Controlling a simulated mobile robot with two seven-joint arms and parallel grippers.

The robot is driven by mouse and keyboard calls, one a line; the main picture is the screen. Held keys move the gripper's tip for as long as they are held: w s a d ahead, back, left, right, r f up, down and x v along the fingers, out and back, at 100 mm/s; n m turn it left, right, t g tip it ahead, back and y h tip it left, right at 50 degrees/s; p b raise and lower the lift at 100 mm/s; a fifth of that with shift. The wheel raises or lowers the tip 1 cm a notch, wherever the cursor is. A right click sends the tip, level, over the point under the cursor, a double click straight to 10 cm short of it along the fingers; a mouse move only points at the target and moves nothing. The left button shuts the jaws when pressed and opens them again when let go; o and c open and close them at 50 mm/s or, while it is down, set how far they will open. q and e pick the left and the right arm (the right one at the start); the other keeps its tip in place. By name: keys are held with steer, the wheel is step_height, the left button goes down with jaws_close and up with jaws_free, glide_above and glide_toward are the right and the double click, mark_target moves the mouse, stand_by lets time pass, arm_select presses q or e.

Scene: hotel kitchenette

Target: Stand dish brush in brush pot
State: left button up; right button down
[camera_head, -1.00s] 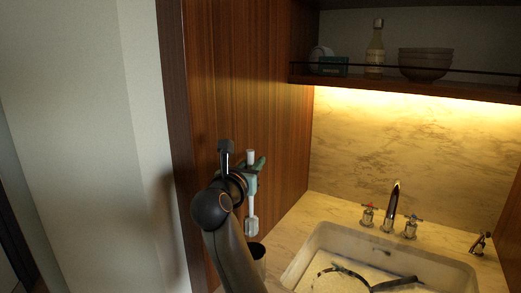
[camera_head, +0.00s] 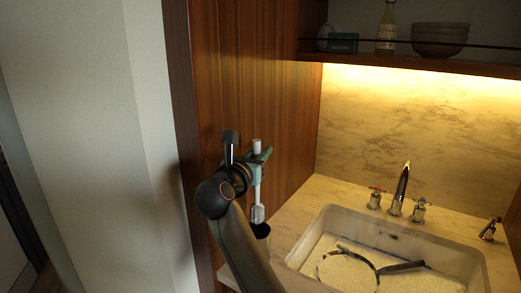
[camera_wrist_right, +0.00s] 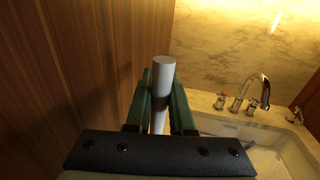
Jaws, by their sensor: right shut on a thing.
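The dish brush (camera_head: 257,190) is pale with a long handle, upright with its head down in the head view. My right gripper (camera_head: 259,160) is shut on its handle; the right wrist view shows the white handle end (camera_wrist_right: 163,72) between the green fingers. The brush pot (camera_head: 261,231) is a dark round cup on the counter near the wooden side panel. The brush head is just above the pot's opening; I cannot tell if it has passed the rim. My arm hides part of the pot. My left gripper is not in view.
The wooden panel (camera_head: 245,80) rises close on the left. A shelf (camera_head: 400,60) holds a bottle and bowls.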

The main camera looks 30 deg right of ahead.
step_height(320, 180, down, 8)
steer(key=b, duration=0.5)
steer(key=shift+b, duration=0.4)
steer(key=c, duration=0.7)
jaws_free()
